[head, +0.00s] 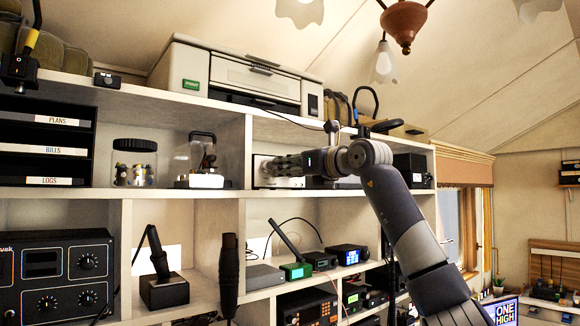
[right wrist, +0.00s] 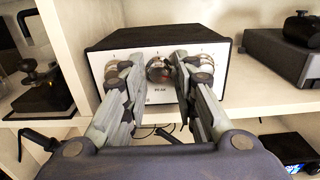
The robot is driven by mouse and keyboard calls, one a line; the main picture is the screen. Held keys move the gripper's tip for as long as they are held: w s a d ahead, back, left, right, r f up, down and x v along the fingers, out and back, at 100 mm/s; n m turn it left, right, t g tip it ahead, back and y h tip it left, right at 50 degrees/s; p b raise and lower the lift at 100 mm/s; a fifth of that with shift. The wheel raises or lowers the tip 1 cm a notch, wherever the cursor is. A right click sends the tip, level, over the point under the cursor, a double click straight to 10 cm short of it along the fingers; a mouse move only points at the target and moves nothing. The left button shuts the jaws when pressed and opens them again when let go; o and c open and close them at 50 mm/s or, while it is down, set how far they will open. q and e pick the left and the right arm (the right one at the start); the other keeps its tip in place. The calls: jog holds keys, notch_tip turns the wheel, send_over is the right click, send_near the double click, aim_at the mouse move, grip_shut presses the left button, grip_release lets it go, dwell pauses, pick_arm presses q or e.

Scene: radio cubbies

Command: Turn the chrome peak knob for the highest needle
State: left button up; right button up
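The chrome peak knob (right wrist: 158,69) sits in the middle of the white front panel (right wrist: 158,103) of a dark-topped box, above the word PEAK. In the right wrist view my right gripper (right wrist: 160,66) has its fingers apart, one on each side of this knob. Whether the fingertips touch the knob is not clear. In the head view my right gripper (head: 278,166) reaches left across the middle cubby and hides most of that box. No meter needle is readable in either view. My left gripper does not show.
Other knobs flank the chrome one, on the left (right wrist: 113,72) and right (right wrist: 199,72), close behind my fingers. A cubby wall (right wrist: 82,40) stands left of the box. A dark device (right wrist: 275,55) is on the same shelf to the right. Radios (head: 347,256) fill the cubby below.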

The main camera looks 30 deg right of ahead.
grip_shut()
jog(key=shift+r+n+p, duration=0.2)
jog(key=shift+n+p, duration=0.6)
jog(key=shift+p, duration=0.1)
jog(key=shift+f+n, duration=0.1)
jog(key=shift+n, duration=0.4)
grip_release()
